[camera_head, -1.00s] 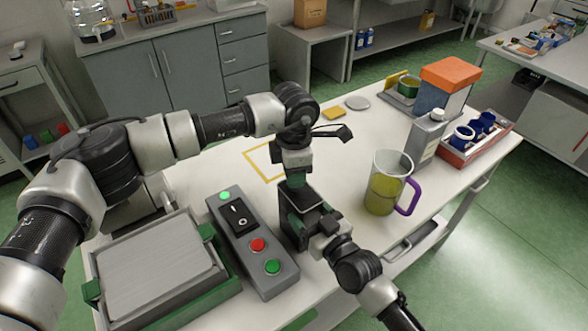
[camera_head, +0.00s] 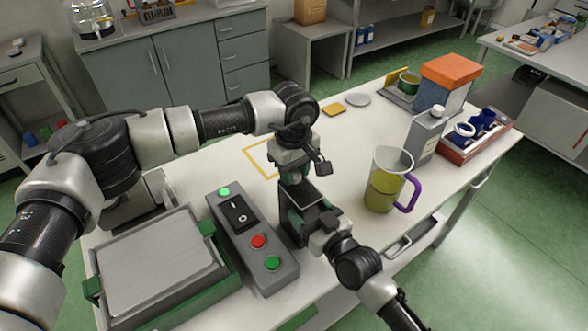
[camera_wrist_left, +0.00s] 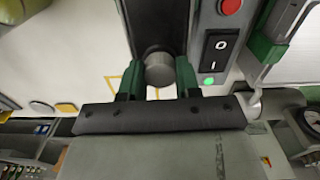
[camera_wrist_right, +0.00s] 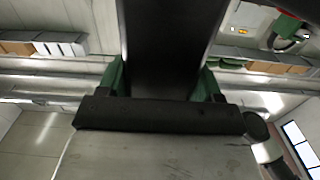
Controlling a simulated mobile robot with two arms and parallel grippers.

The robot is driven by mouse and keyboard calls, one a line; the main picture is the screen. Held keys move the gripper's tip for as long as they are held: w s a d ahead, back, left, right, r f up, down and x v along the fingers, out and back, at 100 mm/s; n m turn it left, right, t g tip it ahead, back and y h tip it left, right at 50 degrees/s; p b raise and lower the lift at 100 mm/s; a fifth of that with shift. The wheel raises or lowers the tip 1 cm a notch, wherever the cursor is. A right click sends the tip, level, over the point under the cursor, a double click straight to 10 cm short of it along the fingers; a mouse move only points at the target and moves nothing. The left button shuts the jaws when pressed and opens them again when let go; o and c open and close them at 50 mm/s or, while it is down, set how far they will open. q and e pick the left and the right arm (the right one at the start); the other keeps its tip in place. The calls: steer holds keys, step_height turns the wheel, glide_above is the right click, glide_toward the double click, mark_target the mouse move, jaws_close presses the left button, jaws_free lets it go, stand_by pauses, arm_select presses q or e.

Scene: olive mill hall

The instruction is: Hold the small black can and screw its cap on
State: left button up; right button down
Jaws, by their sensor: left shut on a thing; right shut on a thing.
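The small black can (camera_head: 307,190) stands upright above the table's front part, held from the front right by my right gripper (camera_head: 305,218), which is shut on its sides. In the right wrist view the dark can (camera_wrist_right: 170,45) fills the space between the green fingers. My left gripper (camera_head: 291,176) points down over the can's top, shut on the grey round cap (camera_wrist_left: 158,68), which shows between its fingers in the left wrist view. The cap is hidden in the head view. I cannot tell whether it touches the can's neck.
A control box (camera_head: 250,240) with buttons stands left of the can, beside a grey-topped green-framed unit (camera_head: 160,265). A jug (camera_head: 386,182) with a purple handle and a grey metal can (camera_head: 426,135) stand to the right. A yellow outlined square (camera_head: 256,157) lies behind.

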arm_select(q)
steer(key=m, duration=1.7)
steer(key=o, duration=0.9)
steer(key=shift+o, duration=0.2)
steer(key=shift+r, duration=0.1)
steer(key=shift+r, duration=2.15)
